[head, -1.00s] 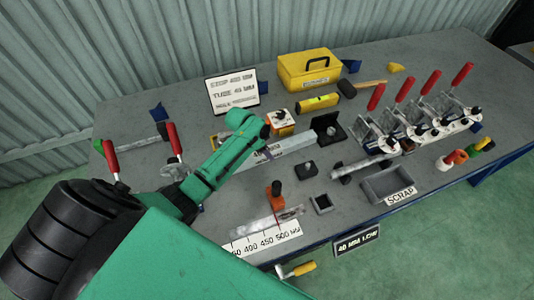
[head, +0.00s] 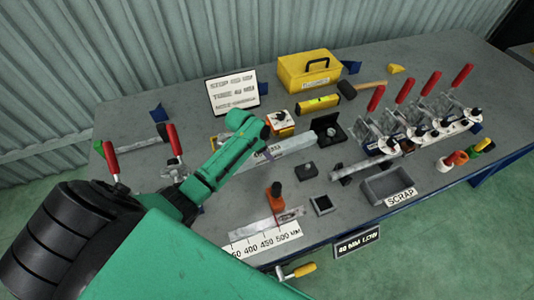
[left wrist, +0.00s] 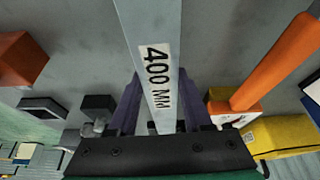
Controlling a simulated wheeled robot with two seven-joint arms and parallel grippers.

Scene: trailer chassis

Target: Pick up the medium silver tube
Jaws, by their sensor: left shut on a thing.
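A silver square tube (head: 292,145) with a white label reading 400 MM lies at the middle of the workbench in the head view. In the left wrist view the tube (left wrist: 150,25) runs from the top edge down between the fingers. My left gripper (left wrist: 155,105) is shut on the tube, with one purple finger on each side near the label. In the head view my green left wrist hides the near end of the tube and most of the gripper (head: 264,154). I cannot tell whether the tube is clear of the bench. My right gripper is out of view.
Behind the tube stand a sign (head: 233,92), a yellow toolbox (head: 306,70) and a yellow level (head: 317,103). Red-handled clamps (head: 405,88) and a scrap tray (head: 372,190) are to the right. A ruler (head: 262,239) with an orange-handled piece (head: 274,197) is in front.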

